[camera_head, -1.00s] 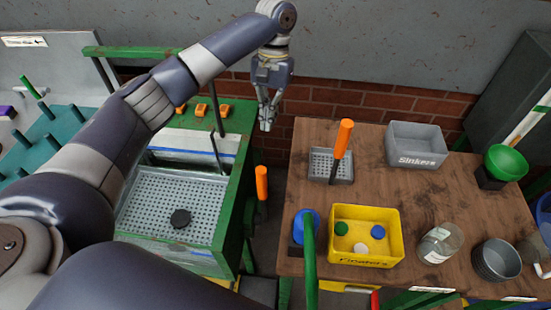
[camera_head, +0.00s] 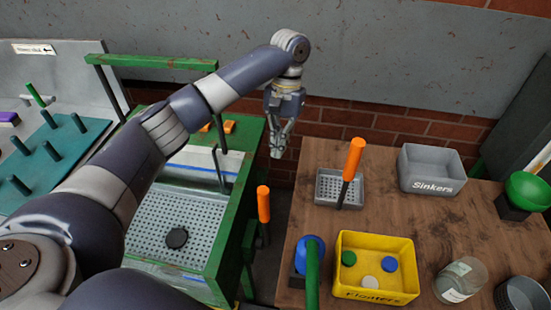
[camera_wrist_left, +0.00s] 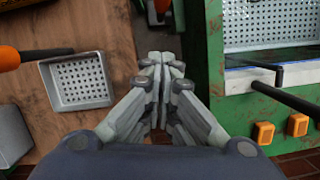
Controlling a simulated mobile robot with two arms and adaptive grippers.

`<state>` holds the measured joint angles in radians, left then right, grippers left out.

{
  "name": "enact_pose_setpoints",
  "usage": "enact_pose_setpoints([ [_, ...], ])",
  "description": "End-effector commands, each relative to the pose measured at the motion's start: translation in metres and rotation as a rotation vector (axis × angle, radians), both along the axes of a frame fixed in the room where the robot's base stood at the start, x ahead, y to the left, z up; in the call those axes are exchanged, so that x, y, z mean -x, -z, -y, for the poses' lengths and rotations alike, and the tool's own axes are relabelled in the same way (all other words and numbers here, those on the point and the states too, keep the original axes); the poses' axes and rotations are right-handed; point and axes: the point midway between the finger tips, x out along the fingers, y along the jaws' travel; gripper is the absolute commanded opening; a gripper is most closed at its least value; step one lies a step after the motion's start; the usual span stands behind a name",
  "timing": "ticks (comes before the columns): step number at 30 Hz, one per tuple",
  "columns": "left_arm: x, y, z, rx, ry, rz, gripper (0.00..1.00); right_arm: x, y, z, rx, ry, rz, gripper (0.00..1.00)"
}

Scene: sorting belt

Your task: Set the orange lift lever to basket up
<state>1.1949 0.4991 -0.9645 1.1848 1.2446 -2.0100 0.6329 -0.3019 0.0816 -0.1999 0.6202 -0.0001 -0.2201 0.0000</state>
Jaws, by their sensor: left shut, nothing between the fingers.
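The orange lift lever (camera_head: 263,205) stands roughly upright at the right side of the green-framed tank (camera_head: 240,190), in the gap before the wooden table. In the left wrist view a bit of orange at the top edge (camera_wrist_left: 162,5) may be its handle; most of it is cut off. My left gripper (camera_head: 277,152) is shut and empty, pointing down beyond the lever, over the gap and apart from it. Its closed fingers fill the middle of the left wrist view (camera_wrist_left: 162,62). The perforated basket (camera_head: 170,225) sits in the tank with a black disc (camera_head: 177,238) on it. My right gripper is not in view.
A yellow bin (camera_head: 375,294), a grey Sinkers bin (camera_head: 432,186) and a glass jar (camera_head: 460,280) stand there too. A green rail (camera_head: 150,61) rises behind the tank.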

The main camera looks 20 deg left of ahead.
Motion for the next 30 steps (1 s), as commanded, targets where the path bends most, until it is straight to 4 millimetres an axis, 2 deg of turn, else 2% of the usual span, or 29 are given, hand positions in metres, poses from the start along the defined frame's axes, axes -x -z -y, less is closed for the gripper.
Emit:
enact_pose_setpoints([
  [2, 0.005, 0.016, 0.001, 0.001, 0.001, -0.004, 0.0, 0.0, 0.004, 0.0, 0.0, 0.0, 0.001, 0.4],
  [12, 0.023, 0.084, 0.0, -0.002, 0.0, -0.004, 0.0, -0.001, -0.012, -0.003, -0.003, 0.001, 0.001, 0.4],
  [21, 0.053, 0.082, 0.002, -0.002, 0.001, 0.001, 0.0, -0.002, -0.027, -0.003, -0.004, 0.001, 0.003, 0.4],
  [30, 0.062, 0.084, 0.003, -0.001, 0.0, -0.001, 0.0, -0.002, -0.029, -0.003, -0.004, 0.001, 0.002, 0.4],
])
